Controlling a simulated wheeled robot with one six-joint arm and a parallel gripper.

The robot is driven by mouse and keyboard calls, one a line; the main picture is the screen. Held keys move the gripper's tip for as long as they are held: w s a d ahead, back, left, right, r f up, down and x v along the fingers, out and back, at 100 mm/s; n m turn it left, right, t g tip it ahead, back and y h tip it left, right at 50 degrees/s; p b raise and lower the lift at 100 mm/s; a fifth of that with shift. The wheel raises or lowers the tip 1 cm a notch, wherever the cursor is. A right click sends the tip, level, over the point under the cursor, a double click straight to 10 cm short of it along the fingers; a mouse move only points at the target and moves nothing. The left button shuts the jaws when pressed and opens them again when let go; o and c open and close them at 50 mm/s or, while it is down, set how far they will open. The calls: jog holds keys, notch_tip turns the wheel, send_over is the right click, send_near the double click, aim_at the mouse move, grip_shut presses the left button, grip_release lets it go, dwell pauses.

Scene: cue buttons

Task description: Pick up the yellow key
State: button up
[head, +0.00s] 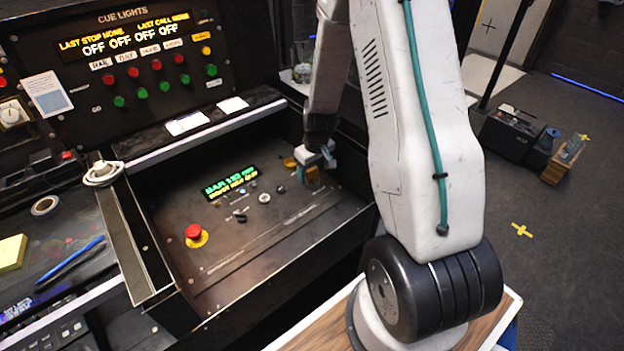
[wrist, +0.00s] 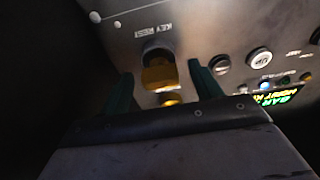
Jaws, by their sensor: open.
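The yellow key (wrist: 160,76) sits upright in a dark round socket under the label KEY REST in the wrist view. My gripper (wrist: 160,72) is open, with one teal finger on each side of the key and a visible gap to each finger. A second small yellow patch shows just below the key, close to the gripper's dark body. In the head view my gripper (head: 318,160) is low over the far right corner of the sloped control panel (head: 225,265). There the fingers and arm partly hide the key area.
A red mushroom button (head: 193,231) and a green-lit display (head: 229,180) are on the panel. Knobs (wrist: 262,60) stand to the right of the key in the wrist view. The cue-light board (head: 130,55) rises behind. A coiled cable (head: 103,173) lies at left.

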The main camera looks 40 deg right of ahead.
jog(key=c, duration=1.1)
jog(key=shift+c, duration=0.2)
jog(key=shift+r, duration=0.1)
